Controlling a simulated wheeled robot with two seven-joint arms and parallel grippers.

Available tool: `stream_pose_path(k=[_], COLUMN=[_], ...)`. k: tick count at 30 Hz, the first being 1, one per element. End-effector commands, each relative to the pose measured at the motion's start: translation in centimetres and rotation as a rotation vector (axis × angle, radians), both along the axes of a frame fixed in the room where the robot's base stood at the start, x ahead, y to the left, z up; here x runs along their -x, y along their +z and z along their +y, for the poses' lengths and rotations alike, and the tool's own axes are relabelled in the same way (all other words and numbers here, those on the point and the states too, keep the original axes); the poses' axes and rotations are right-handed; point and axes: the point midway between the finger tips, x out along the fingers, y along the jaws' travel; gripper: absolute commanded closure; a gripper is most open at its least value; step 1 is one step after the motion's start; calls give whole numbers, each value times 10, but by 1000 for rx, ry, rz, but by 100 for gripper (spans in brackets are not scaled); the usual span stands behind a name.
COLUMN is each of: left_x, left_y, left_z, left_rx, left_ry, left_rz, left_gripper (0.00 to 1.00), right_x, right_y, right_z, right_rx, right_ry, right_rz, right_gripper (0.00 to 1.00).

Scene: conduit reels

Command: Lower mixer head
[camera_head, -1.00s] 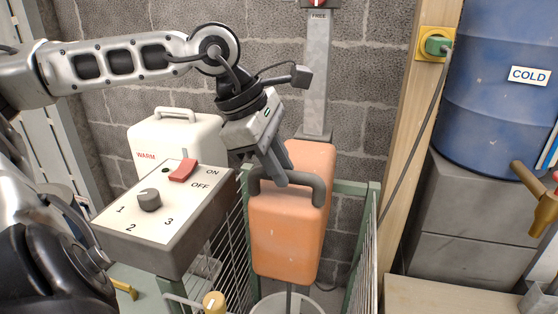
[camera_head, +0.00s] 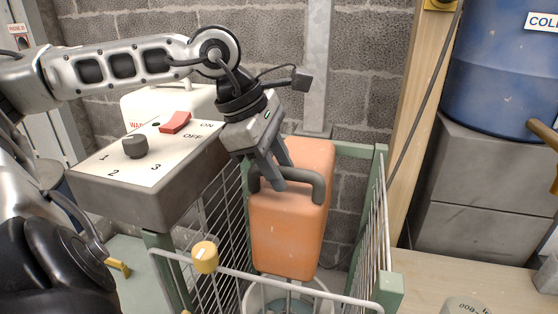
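The mixer head (camera_head: 285,237) is an orange box with a dark grey handle (camera_head: 317,188) on top. It stands upright at the middle of the view, above a pale bucket (camera_head: 250,297), inside a green-framed wire cage. My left gripper (camera_head: 277,182) comes from above, with its fingers down on the handle's grip bar, and appears shut on it. The fingers hide part of the bar. The mixer's underside and the bucket's inside are mostly hidden. My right gripper is not in view.
A control box (camera_head: 150,190) with a red switch (camera_head: 175,122) and a dial (camera_head: 135,146) stands left of the mixer. A wire gate with a yellow knob (camera_head: 205,257) crosses in front. A grey post (camera_head: 317,70) rises behind; a blue drum (camera_head: 500,80) stands right.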

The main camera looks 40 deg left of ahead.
Motion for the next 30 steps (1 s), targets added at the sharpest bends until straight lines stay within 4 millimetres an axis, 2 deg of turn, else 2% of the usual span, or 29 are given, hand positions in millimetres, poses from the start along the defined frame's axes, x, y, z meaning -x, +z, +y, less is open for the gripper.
stream_pose_path(k=[10, 14, 17, 24, 30], left_x=[-1, 2, 7, 28, 43], left_y=[4, 14, 29, 83, 122], left_z=[1, 3, 7, 22, 33], left_rx=[0, -1, 0, -1, 0], left_ry=[2, 3, 2, 4, 3], left_rz=[-10, -14, -18, -14, -10], left_gripper=[59, 59, 59, 59, 59], right_x=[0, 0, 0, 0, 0], right_y=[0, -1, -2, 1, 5], right_z=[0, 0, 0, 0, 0], right_rx=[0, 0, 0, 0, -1], right_ry=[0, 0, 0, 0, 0], right_rz=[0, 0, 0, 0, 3], right_gripper=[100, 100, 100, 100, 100])
